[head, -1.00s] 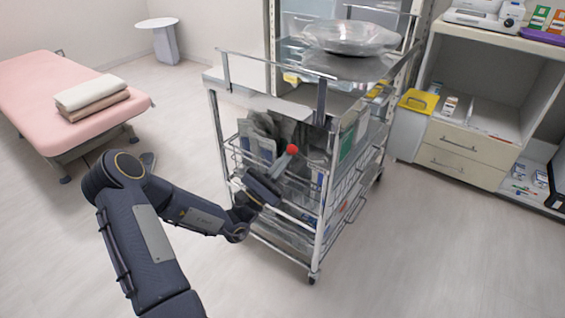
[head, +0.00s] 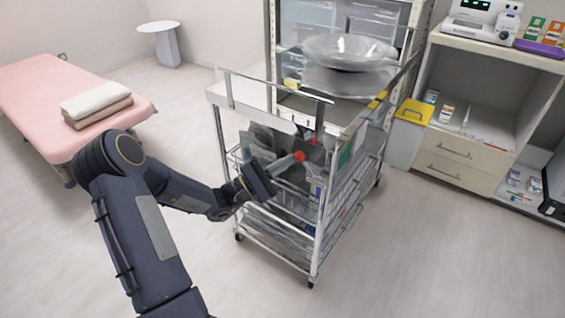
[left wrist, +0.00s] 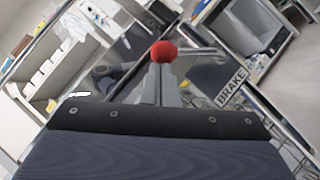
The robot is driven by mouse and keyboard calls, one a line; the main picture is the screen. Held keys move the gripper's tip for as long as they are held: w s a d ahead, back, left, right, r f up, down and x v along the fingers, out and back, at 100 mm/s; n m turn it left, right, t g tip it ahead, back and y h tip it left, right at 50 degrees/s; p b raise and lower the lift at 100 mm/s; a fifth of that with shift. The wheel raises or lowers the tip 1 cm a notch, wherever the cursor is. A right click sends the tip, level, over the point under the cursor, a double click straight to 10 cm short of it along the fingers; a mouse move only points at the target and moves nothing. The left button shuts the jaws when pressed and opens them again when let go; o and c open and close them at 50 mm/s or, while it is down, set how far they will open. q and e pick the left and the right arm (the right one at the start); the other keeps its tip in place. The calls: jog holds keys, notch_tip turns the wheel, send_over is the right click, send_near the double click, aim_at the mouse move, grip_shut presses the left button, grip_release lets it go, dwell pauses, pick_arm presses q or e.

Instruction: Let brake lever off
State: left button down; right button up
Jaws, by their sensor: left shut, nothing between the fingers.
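The brake lever's red ball knob (head: 299,156) shows at the front of the metal cart (head: 312,230), below its top shelf. In the left wrist view the red ball (left wrist: 164,52) is just beyond my fingertips, with a thin silver rod running right from it. A BRAKE label (left wrist: 231,87) is to its right. My left gripper (head: 290,160) is shut and empty, its tips at or very near the ball; I cannot tell if they touch. A second small red spot (head: 313,141) lies behind the knob. My right gripper is out of view.
The cart's top carries wrapped bowls (head: 348,50), and its wire baskets hold packets. A pink bed (head: 50,95) with folded towels (head: 95,104) stands left. A drawer cabinet (head: 455,150) and yellow-lidded bin (head: 412,112) stand right. The floor in front is clear.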

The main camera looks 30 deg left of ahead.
aim_at(297, 155)
pick_arm(q)
jog(key=d+r+m+g, duration=0.1)
jog(key=m, duration=0.1)
jog(key=r+m+g, duration=0.1)
jog(key=m, duration=0.1)
jog(key=shift+d+r+g+p, duration=0.3)
jog(key=shift+d+r+g, duration=0.1)
jog(key=shift+s+d+r+m+g+y+b, duration=0.1)
jog(key=shift+d+r+m+g+y+b, duration=0.25)
jog(key=shift+d+r+m+g+b, duration=0.45)
jog(key=shift+s+d+r+m+g+y+b, duration=0.1)
jog(key=shift+d+r+m+g+y+b, duration=0.25)
jog(key=shift+d+m, duration=0.85)
jog(key=shift+a+m, duration=0.25)
jog(key=shift+m, duration=0.15)
jog(key=shift+a, duration=0.1)
